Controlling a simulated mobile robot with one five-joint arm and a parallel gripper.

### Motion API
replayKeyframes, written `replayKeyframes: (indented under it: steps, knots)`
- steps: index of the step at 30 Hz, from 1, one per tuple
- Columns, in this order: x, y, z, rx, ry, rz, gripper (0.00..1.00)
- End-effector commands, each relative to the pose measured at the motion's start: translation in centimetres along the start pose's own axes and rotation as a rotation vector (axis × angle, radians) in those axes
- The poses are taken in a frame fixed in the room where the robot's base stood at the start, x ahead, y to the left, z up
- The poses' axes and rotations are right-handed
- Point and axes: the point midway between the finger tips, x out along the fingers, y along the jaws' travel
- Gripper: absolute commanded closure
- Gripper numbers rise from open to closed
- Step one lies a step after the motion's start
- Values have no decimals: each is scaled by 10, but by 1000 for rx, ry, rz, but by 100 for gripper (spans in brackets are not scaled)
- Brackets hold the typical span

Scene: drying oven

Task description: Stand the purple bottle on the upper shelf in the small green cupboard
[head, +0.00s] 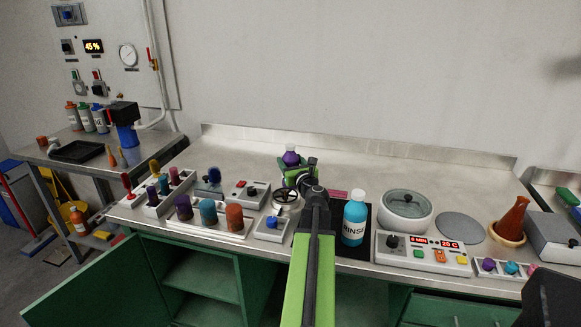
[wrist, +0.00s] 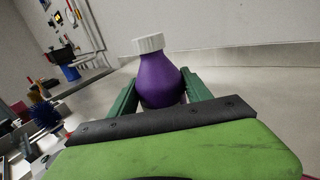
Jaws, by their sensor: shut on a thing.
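The purple bottle (head: 291,157) has a white cap and is upright over the steel counter. In the wrist view the bottle (wrist: 161,80) stands between the green fingers of my gripper (wrist: 160,98). My gripper (head: 297,174) is shut on it; the arm partly hides the grip in the head view. A green cupboard (head: 190,247) is under the counter at the lower left, with its door (head: 80,285) swung open to the left. A shelf (head: 205,274) shows inside; the lower part is cut off by the picture edge.
On the counter (head: 240,155) are several coloured knobs and bottles at left. A blue RINSE bottle (head: 355,218), a lidded pot (head: 405,210) and a control box (head: 423,252) stand right of my arm. The back of the counter is clear.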

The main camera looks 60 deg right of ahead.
Motion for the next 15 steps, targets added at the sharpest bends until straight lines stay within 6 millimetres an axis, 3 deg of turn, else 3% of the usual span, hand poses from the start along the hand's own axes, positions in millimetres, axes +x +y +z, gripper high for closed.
replayKeyframes:
  steps: [7,15]
  knots:
    - [0,0,24,1,0,0,100]
    - [0,1,80,1,0,1,100]
